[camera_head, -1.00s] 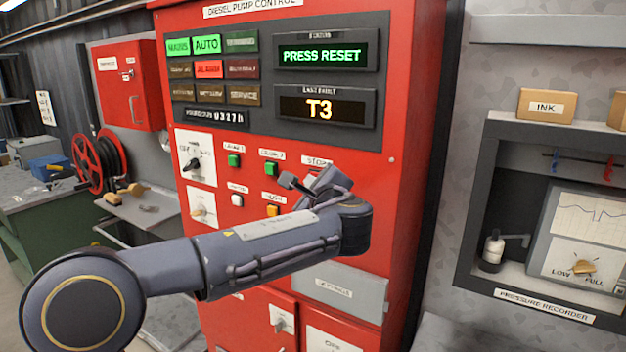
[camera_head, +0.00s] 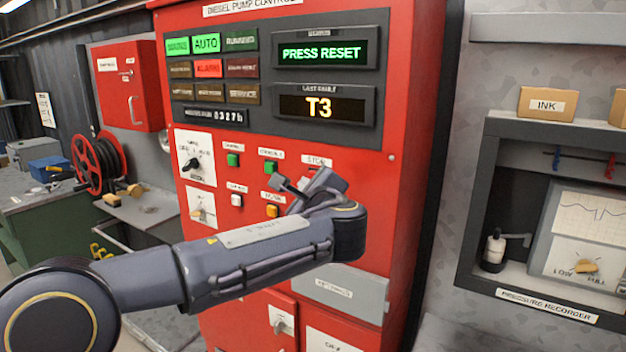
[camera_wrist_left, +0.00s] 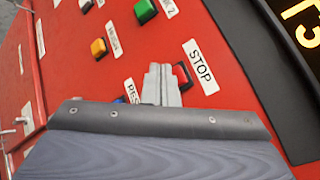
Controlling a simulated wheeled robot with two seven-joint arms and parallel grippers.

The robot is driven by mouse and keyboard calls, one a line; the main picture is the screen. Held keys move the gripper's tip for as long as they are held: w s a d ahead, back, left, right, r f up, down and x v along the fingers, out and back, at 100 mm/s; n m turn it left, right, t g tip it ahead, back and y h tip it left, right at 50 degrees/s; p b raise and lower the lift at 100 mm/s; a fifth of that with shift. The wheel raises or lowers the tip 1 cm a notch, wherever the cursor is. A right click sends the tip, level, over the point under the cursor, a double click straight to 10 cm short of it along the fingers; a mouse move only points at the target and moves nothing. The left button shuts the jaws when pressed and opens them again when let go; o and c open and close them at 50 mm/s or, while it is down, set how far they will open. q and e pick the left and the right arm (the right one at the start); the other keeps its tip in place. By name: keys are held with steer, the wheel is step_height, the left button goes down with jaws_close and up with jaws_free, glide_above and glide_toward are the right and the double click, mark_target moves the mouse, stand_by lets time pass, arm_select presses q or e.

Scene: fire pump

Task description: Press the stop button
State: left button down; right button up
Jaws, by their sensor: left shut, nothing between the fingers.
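The stop button (camera_wrist_left: 182,76) shows in the left wrist view as a dark-edged red piece beside the white STOP label (camera_wrist_left: 200,67). My left gripper's fingers (camera_wrist_left: 160,74) are shut and empty. They overlap the button in that view and hide much of it; I cannot tell whether they touch it. In the head view my left gripper (camera_head: 320,180) is in front of the red pump panel, just below the STOP label (camera_head: 317,160), and covers the button there. My right gripper is not in view.
A green button (camera_head: 271,168), an orange button (camera_head: 272,211) and a white button (camera_head: 236,200) sit close by to the left. A partly hidden RESET label (camera_wrist_left: 132,91) is beside the fingers. The display (camera_head: 322,54) reads PRESS RESET. A recorder niche (camera_head: 468,225) is at right.

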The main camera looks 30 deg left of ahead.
arm_select(q)
steer(key=s+b, duration=0.1)
steer(key=s, duration=0.3)
steer(key=shift+s+a, duration=0.15)
steer(key=shift+s, duration=0.2)
stand_by(0.6)
steer(key=s+a+f+n+g+h, duration=0.2)
steer(key=s+f+n+g+h, duration=0.5)
steer(key=s+f, duration=0.85)
steer(key=s+d+f+n+h, duration=0.8)
steer(key=s+d+f+n, duration=0.3)
steer(key=d+f+n, duration=0.1)
steer(key=shift+s+d+f+n, duration=0.25)
steer(key=shift+f+n, duration=0.15)
steer(key=shift+f, duration=0.25)
